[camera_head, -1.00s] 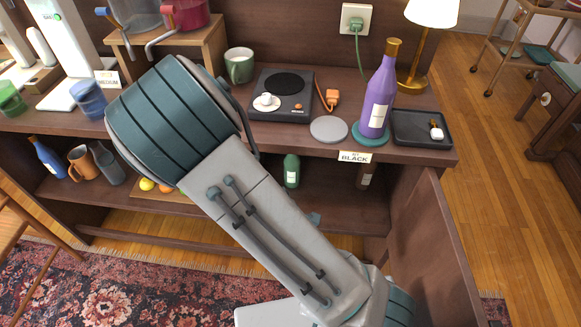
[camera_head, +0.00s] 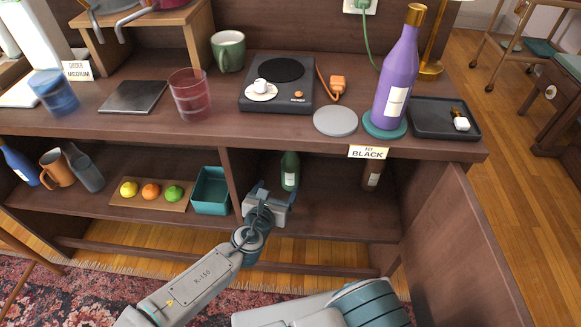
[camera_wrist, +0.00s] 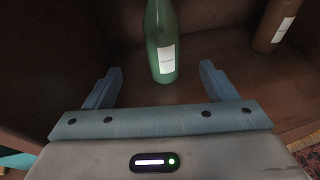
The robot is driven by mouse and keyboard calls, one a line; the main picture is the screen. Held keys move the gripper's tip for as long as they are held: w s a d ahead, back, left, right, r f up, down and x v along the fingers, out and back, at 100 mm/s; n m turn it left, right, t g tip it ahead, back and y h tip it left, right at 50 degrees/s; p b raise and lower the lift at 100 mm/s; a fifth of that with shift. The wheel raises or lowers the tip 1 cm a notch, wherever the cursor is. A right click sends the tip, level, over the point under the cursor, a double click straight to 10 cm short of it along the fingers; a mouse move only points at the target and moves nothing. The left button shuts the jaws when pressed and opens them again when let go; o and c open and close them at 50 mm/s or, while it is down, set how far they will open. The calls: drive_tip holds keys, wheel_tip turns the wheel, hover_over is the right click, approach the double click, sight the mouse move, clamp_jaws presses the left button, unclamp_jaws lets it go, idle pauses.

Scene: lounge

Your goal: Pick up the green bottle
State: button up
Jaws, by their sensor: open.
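The green bottle (camera_head: 290,171) stands upright on the lower shelf of the cabinet, in the right-hand compartment near its divider. It has a white label. In the wrist view the green bottle (camera_wrist: 161,45) stands ahead of my gripper, between the lines of the two fingers, with its base slightly beyond the fingertips. My gripper (camera_wrist: 158,82) is open and empty. In the head view my gripper (camera_head: 272,190) is at the front of that compartment, just in front of the bottle. The bottle's top is cut off in the wrist view.
A brown bottle (camera_head: 372,174) stands to the right in the same compartment; it also shows in the wrist view (camera_wrist: 277,22). The divider (camera_head: 238,185) and a teal box (camera_head: 211,191) are to the left. The cabinet top (camera_head: 225,128) overhangs the shelf.

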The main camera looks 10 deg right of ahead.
sight(288, 173)
drive_tip(key=b+x, duration=0.2)
drive_tip(key=x, duration=0.6)
drive_tip(key=shift+w+f, duration=0.1)
drive_tip(key=x, duration=0.2)
drive_tip(key=b+x, duration=0.1)
drive_tip(key=x, duration=0.1)
drive_tip(key=shift+d+f+b, duration=0.2)
drive_tip(key=shift+d+b, duration=0.1)
drive_tip(key=shift+d, duration=0.05)
drive_tip(key=shift+w+d+f, duration=0.1)
drive_tip(key=shift+w+d, duration=0.15)
drive_tip(key=shift+w, duration=0.1)
drive_tip(key=c, duration=1.5)
drive_tip(key=shift+c, duration=0.2)
drive_tip(key=shift+r, duration=0.25)
